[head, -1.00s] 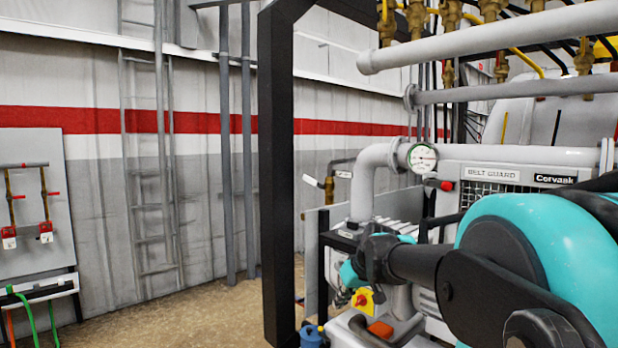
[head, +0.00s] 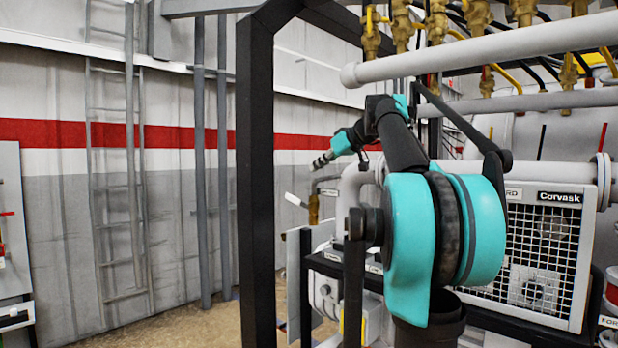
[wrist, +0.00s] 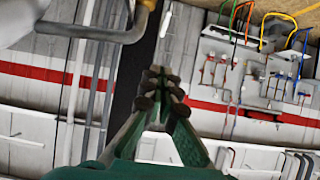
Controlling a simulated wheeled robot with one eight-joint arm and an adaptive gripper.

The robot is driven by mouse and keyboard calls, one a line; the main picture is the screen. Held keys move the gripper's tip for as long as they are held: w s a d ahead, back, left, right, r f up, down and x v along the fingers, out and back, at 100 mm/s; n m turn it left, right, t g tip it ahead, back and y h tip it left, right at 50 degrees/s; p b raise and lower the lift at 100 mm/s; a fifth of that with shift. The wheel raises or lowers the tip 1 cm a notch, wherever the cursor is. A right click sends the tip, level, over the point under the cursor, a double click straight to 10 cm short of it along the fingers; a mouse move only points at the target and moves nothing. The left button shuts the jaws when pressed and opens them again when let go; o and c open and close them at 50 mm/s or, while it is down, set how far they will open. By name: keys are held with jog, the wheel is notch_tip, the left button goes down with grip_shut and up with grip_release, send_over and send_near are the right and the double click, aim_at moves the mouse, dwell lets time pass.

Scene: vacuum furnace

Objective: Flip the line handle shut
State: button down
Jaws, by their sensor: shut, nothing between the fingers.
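A brass valve (head: 313,209) sits on a grey pipe behind the black frame post in the head view. A pale lever (head: 295,200) sticks out to its left, slanting; I take this as the line handle, though no label on it can be read. My gripper (head: 322,162) is above the valve, pointing left and slightly down, apart from the lever. In the wrist view my gripper (wrist: 165,90) has its dark fingertips together with nothing between them.
A thick black frame post (head: 256,190) stands left of my arm. Brass valves with yellow handles (head: 437,28) hang above a horizontal grey pipe (head: 480,52). The Corvask unit (head: 545,250) is at the right. Open floor (head: 170,325) lies left of the post.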

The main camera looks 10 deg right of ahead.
send_over(295, 197)
jog(key=s+d, duration=0.2)
notch_tip(295, 197, down, 4)
jog(key=shift+a, duration=0.1)
jog(key=f, duration=0.2)
jog(key=w+f, duration=0.1)
jog(key=shift+a+f, duration=0.1)
jog(key=shift+a, duration=0.25)
jog(key=shift+w+a+f, duration=0.1)
jog(key=shift+f, duration=0.45)
jog(key=shift+w+a+f+g+h, duration=0.2)
jog(key=shift+g+h, duration=0.15)
jog(key=shift+g, duration=0.1)
jog(key=shift+w+a+f+g+h, duration=0.15)
jog(key=shift+w+g+h, duration=0.05)
jog(key=shift+g+h, duration=0.2)
jog(key=shift+w+f, duration=0.15)
jog(key=shift+f, duration=0.15)
jog(key=shift+r, duration=0.1)
